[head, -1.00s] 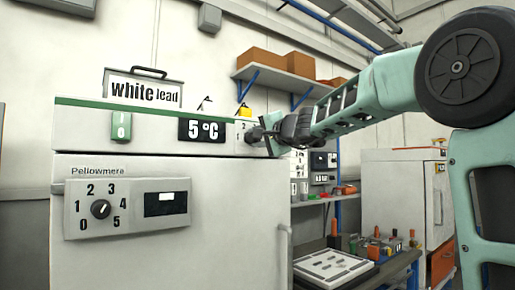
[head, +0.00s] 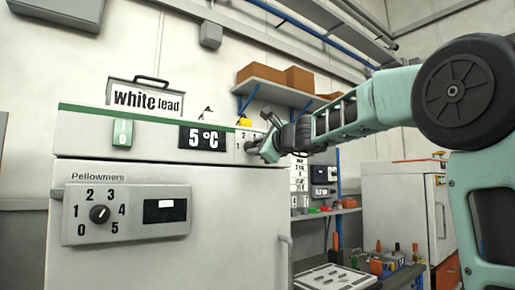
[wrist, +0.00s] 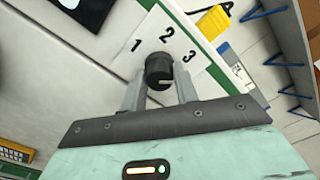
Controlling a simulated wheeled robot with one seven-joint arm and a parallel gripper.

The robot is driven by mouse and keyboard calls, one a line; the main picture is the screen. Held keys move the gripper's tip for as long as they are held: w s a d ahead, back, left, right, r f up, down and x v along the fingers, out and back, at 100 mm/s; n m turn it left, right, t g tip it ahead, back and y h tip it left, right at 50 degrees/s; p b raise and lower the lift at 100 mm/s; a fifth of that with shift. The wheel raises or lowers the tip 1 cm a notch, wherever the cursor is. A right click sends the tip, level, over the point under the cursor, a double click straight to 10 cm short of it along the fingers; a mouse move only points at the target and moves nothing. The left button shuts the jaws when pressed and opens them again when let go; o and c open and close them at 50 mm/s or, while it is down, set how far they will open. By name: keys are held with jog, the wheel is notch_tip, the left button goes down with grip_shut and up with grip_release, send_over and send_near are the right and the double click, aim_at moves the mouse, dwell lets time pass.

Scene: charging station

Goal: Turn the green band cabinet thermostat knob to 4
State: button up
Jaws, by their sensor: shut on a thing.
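The green band cabinet (head: 160,255) stands at the left, with a green stripe along its top panel. A black knob (wrist: 158,68) sits on that white panel beside printed 1, 2 and 3. A light line on the knob points right, below the 3; any further numbers are hidden. My gripper (wrist: 158,88) is shut on this knob, one finger at each side. In the head view my gripper (head: 262,146) covers the knob at the panel's right end.
A second dial (head: 99,214), marked 0 to 5, is on the lower Pellowmere panel. A "white lead" case (head: 146,98) and a yellow item (head: 244,121) are on top. A workbench with tools (head: 390,262) stands right of the cabinet.

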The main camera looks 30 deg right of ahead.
jog(key=shift+m+p, duration=0.4)
jog(key=shift+m, duration=3.5)
jog(key=o, duration=1)
